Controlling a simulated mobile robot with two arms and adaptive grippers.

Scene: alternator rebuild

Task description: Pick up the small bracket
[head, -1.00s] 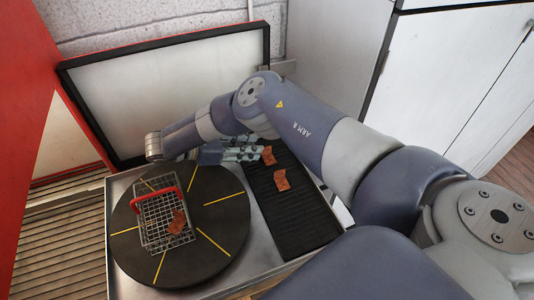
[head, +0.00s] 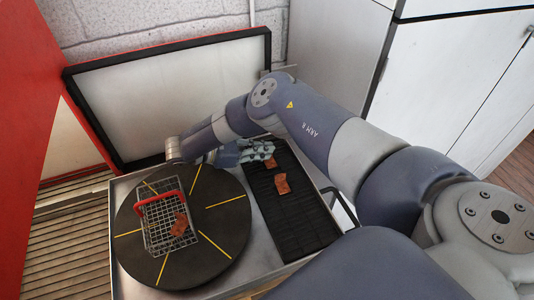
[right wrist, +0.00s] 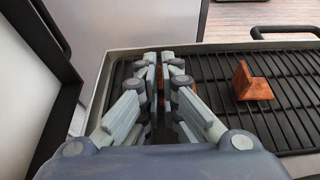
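Two rust-brown brackets lie on the black ribbed mat on the right of the bench. The far bracket (head: 270,162) looks the smaller and is partly covered by my right gripper (head: 268,149). The near bracket (head: 281,184) lies apart; in the right wrist view an upright L-shaped bracket (right wrist: 251,83) stands clear of the fingers. My right gripper's fingers (right wrist: 160,66) are close together with a narrow gap. A sliver of rust-brown shows behind the right finger; whether anything is between the fingers is hidden. My left gripper is not in view.
A wire basket (head: 158,235) with a red handle stands on a black turntable (head: 225,240) marked with yellow lines; another rust-brown piece (head: 179,224) lies in it. A black-framed panel (head: 170,95) stands behind. The mat's near part (head: 305,225) is clear.

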